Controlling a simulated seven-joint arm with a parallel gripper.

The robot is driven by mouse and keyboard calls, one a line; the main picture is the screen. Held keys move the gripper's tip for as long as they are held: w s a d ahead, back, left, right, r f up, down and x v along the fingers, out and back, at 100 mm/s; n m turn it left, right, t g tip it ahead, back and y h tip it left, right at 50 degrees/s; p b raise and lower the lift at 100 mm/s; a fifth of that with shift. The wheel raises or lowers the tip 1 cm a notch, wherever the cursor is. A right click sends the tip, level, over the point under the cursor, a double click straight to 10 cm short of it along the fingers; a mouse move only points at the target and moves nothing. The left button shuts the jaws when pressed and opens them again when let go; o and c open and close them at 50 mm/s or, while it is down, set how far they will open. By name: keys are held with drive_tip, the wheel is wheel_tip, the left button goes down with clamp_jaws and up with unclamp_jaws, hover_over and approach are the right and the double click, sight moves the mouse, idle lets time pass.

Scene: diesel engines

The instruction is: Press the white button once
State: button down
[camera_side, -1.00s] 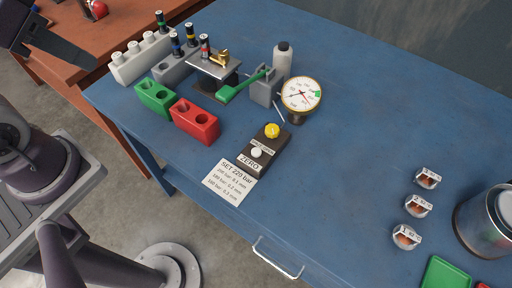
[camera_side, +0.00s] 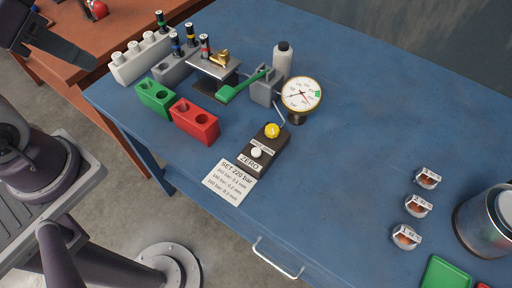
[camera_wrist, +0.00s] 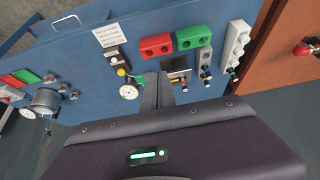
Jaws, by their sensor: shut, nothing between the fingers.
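The white button (camera_side: 256,152) is a small round cap on a dark box (camera_side: 268,146) lying on the blue bench. It sits between the ZERO label (camera_side: 249,163) and a yellow knob (camera_side: 272,130).
A dial gauge (camera_side: 302,94) and a pump with a green lever (camera_side: 243,87) stand behind the box. Red (camera_side: 194,121) and green (camera_side: 155,98) blocks lie left of it. A pressure card (camera_side: 230,181) lies in front. The bench to the right is mostly clear.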

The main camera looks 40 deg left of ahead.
wheel_tip(320, 180, down, 2)
drive_tip(key=w+a+m+g+y, duration=0.2)
drive_tip(key=m, duration=0.6)
drive_tip(key=m+t+h, duration=0.1)
drive_tip(key=m+t, duration=0.5)
drive_tip(key=m, duration=3)
hover_over(254, 154)
wheel_tip(254, 154, down, 14)
drive_tip(key=shift+s+d+r, duration=0.1)
drive_tip(key=shift+r, duration=0.1)
drive_tip(key=shift+f, duration=4.4)
